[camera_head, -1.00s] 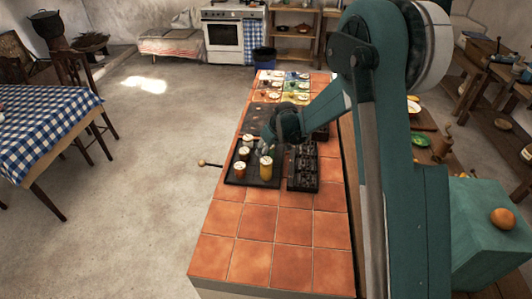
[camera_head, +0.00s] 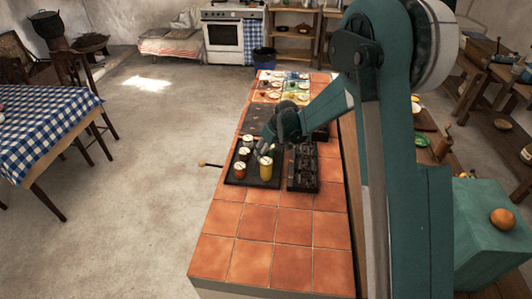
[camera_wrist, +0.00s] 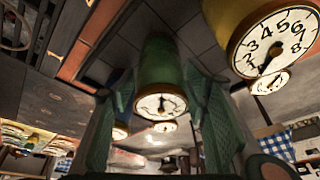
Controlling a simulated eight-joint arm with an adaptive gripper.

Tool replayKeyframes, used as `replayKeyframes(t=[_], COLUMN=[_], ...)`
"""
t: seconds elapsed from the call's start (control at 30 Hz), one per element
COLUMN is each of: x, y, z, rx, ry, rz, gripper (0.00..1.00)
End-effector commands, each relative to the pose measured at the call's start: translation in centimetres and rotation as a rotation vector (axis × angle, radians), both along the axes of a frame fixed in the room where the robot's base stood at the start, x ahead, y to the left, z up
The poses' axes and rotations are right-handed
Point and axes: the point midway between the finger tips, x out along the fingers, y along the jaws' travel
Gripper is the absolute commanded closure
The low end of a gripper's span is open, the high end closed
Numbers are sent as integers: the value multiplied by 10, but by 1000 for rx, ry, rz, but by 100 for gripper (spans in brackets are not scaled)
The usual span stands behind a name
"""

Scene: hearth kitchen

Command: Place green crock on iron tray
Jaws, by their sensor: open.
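The green crock (camera_wrist: 160,75), with a dial-like white lid, stands between the two spread fingers of my gripper (camera_wrist: 158,125) in the wrist view, which looks upside down. My gripper is open, with a finger on each side of the crock; I cannot tell whether either touches it. In the head view my gripper (camera_head: 264,150) is low over a dark tray (camera_head: 235,181) of crocks, and hides most or all of the green one. Another dark flat surface (camera_head: 256,118) lies behind; I cannot tell which is the iron tray.
A yellow crock (camera_head: 265,170) stands close in front of my gripper and also shows in the wrist view (camera_wrist: 228,18). Several smaller crocks (camera_head: 239,171) stand left. A black rack (camera_head: 303,172) is right. Front tiles (camera_head: 255,225) are clear.

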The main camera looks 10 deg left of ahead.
Motion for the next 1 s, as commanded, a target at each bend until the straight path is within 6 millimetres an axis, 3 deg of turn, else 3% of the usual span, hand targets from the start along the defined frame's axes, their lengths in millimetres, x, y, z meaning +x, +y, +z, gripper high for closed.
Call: replayKeyframes(t=[0.7, 1.0], x=[-23, -28], y=[-26, -32], z=[83, 101], rx=[0, 0], ry=[0, 0], rz=[-1, 0], gripper=[55, 55])
